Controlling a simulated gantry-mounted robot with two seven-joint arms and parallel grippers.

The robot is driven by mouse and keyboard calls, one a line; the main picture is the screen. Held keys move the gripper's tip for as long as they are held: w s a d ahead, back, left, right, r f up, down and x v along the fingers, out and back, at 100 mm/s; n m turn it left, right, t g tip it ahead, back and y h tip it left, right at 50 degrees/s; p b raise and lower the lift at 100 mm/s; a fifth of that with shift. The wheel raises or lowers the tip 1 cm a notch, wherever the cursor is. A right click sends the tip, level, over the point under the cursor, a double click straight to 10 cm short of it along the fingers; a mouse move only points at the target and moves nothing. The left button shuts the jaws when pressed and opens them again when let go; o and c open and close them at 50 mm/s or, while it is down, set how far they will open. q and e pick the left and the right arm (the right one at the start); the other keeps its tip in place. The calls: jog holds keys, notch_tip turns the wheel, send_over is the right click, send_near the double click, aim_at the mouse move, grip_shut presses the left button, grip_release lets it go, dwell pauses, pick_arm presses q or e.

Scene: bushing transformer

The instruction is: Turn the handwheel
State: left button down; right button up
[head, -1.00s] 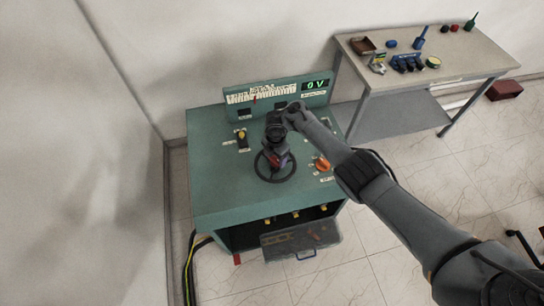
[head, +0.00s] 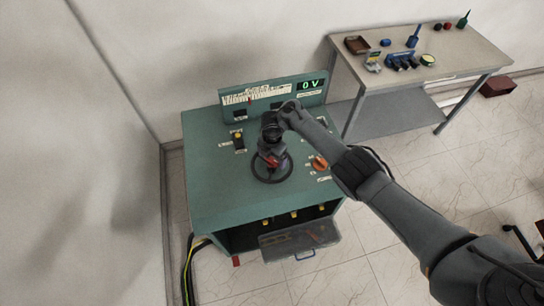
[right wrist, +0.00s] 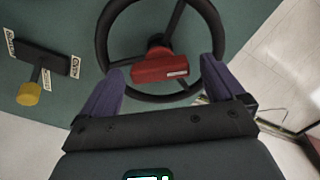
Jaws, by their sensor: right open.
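The handwheel (head: 287,174) is a black ring with spokes on top of the green cabinet (head: 210,190). A red piece (right wrist: 160,66) with a white label sits at its hub, and it also shows in the head view (head: 271,161). My right gripper (head: 270,152) is over the wheel, coming from the back. In the right wrist view its two purple fingers (right wrist: 162,80) are spread wide, with the red piece between and beyond them. The fingertips appear at the near part of the rim; contact cannot be told. My left gripper is not in view.
A panel at the cabinet's back has a green display (head: 311,85) reading 0 V. A yellow-knobbed switch (head: 238,140) is left of the wheel and an orange knob (head: 319,162) right. A table (head: 470,62) with small items stands at the back right.

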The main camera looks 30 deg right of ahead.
aim_at(272, 159)
jog(key=shift+r, duration=0.1)
jog(key=shift+r, duration=0.6)
notch_tip(272, 159, up, 10)
jog(key=p, duration=0.3)
jog(key=shift+f, duration=0.25)
jog(key=shift+f, duration=0.1)
